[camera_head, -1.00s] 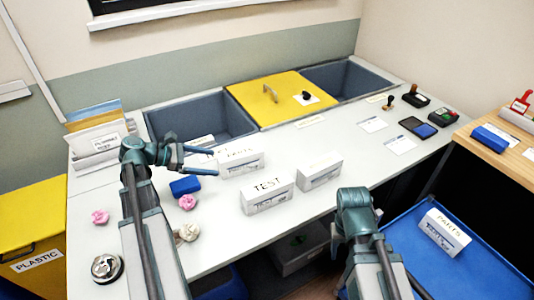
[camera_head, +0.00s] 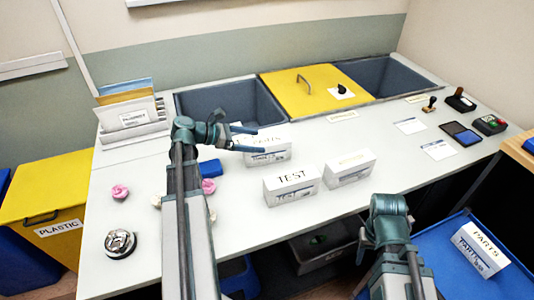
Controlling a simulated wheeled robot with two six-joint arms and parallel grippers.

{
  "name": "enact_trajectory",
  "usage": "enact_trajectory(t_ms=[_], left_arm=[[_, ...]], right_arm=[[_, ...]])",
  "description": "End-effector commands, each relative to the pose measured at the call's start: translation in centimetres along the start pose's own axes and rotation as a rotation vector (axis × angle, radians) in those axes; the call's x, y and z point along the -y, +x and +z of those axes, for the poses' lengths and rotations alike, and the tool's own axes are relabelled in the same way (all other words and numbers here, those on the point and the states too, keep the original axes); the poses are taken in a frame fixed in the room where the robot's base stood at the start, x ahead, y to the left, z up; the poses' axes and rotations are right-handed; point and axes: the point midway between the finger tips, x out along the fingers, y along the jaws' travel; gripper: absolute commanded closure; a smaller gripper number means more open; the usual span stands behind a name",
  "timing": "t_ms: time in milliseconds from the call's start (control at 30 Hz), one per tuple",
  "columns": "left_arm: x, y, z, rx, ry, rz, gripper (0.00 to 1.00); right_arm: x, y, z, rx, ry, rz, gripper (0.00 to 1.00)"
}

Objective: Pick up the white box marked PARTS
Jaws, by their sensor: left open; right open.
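A white box with a PARTS label (camera_head: 270,156) stands on the white table, partly covered by my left gripper. My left gripper (camera_head: 246,138) is open, its fingers pointing right at the box's left end; I cannot tell whether they touch it. Another white box marked PARTS (camera_head: 481,250) lies in the blue tray (camera_head: 440,240) at the right. My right gripper (camera_head: 368,243) is low in front of the table, left of that tray; its fingers are mostly hidden by my arm.
A white TEST box (camera_head: 291,187) and another white box (camera_head: 349,168) stand close to the right of the table's PARTS box. Grey bins (camera_head: 235,105) and a yellow lid (camera_head: 312,92) lie behind. Pink crumpled pieces (camera_head: 119,192) and a round metal thing (camera_head: 120,243) are at left.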

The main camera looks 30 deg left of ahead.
Motion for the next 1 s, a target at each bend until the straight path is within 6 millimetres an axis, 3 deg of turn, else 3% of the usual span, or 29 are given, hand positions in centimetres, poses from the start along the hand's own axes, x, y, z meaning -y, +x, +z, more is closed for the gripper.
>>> enact_trajectory(t_ms=[267, 633, 867, 900, 1000], left_arm=[[-0.1, 0.6, -0.1, 0.000, 0.000, 0.000, 0.03], [-0.5, 5.2, -0.8, -0.001, 0.002, -0.002, 0.03], [-0.5, 5.4, -0.6, -0.001, 0.000, 0.000, 0.03], [-0.5, 5.4, -0.6, 0.000, 0.000, 0.000, 0.04], [-0.5, 5.4, -0.6, -0.001, 0.000, 0.000, 0.22]], right_arm=[[0.0, 0.3, 0.0, 0.000, 0.000, 0.000, 0.50], [0.3, 2.7, -0.2, 0.000, 0.000, 0.000, 0.50], [0.2, 2.6, -0.1, 0.000, 0.000, 0.000, 0.50], [0.2, 2.6, -0.1, 0.000, 0.000, 0.000, 0.50], [0.2, 2.6, -0.1, 0.000, 0.000, 0.000, 0.50]])
